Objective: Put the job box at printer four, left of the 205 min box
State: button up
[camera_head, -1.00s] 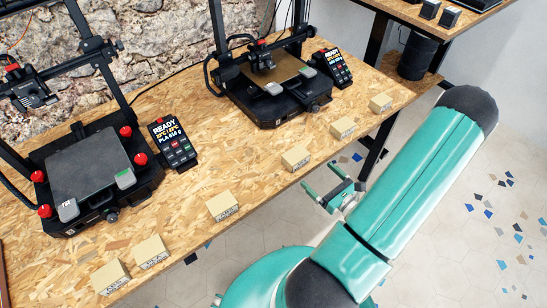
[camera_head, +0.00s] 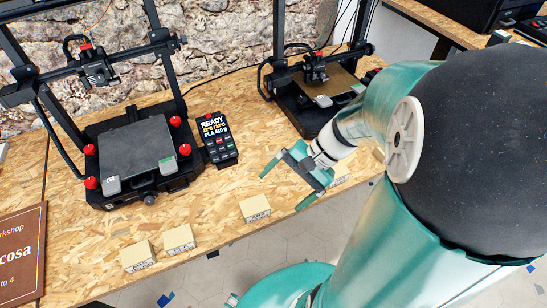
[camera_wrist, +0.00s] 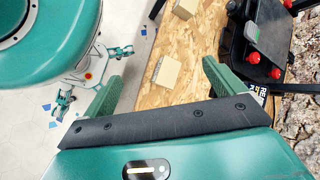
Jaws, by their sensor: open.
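Several small cardboard-coloured boxes stand in a row along the front edge of the chipboard table. In the head view a front pair, a left box (camera_head: 138,258) and one beside it (camera_head: 179,240), stand before the near printer (camera_head: 140,160). A third box (camera_head: 255,208) stands apart to their right. Their labels are too small to read, so I cannot tell which is the job box or the 205 min box. My gripper (camera_head: 287,188) is open and empty above the table edge, right of the third box. In the wrist view a box (camera_wrist: 166,72) shows beyond the open fingers.
A second printer (camera_head: 318,95) stands farther right, partly hidden by my arm, with more boxes (camera_head: 341,176) near it. A control panel (camera_head: 217,140) reads READY. A brown sign (camera_head: 22,255) stands at the left. The chipboard between boxes and printers (camera_head: 215,190) is clear.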

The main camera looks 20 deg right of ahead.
jog(key=s+a+r+n+t+h, duration=0.1)
jog(key=a+r+n+t+h, duration=0.1)
jog(key=r+n+h, duration=0.2)
jog(key=s+a+r+n+t+h, duration=0.1)
jog(key=r+n+h, duration=0.3)
jog(key=r, duration=0.6)
jog(key=shift+a+n+t, duration=0.55)
jog(key=shift+n+t, duration=0.15)
jog(key=shift+n, duration=0.4)
